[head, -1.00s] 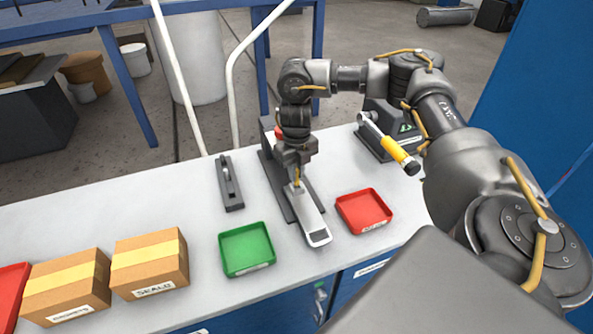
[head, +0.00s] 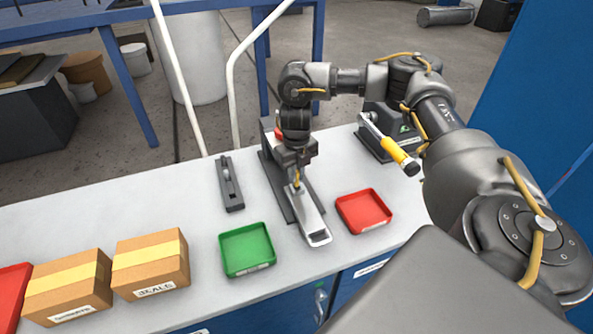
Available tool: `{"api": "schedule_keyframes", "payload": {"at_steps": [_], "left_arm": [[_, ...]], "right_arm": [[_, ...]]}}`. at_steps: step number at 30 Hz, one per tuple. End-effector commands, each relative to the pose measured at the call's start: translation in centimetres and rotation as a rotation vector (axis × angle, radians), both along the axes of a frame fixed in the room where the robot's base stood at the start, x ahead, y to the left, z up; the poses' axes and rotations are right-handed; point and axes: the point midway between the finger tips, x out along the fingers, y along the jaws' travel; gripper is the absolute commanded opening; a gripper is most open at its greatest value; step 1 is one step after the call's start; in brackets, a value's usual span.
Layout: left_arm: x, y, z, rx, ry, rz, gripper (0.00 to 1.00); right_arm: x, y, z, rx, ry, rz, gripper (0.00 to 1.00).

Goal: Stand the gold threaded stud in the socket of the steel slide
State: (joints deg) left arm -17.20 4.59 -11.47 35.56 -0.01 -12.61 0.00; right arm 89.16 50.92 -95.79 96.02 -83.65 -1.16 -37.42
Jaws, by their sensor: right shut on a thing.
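The gold threaded stud (head: 298,177) is upright below my right gripper (head: 297,168), which is shut on its upper part. The steel slide (head: 312,222) lies on a dark rail (head: 275,183) on the bench, with its looped handle end toward the front edge. The stud's lower end is at the small block (head: 297,188) at the back of the slide, where the socket seems to be. I cannot tell whether the stud is inside the socket or just above it. My left gripper is not in view.
A green tray (head: 246,271) stands left of the slide and a red tray (head: 386,219) right of it. A yellow-handled tool (head: 394,150) stands out from a black device at the right.

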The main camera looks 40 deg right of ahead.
Motion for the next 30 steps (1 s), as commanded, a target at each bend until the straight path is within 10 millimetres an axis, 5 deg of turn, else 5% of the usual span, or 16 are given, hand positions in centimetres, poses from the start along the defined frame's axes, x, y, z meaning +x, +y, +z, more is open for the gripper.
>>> {"api": "schedule_keyframes", "payload": {"at_steps": [30], "left_arm": [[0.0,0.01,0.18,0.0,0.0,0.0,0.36]], "right_arm": [[0.0,0.02,-0.78,0.0,0.0,0.001,0.0]]}}
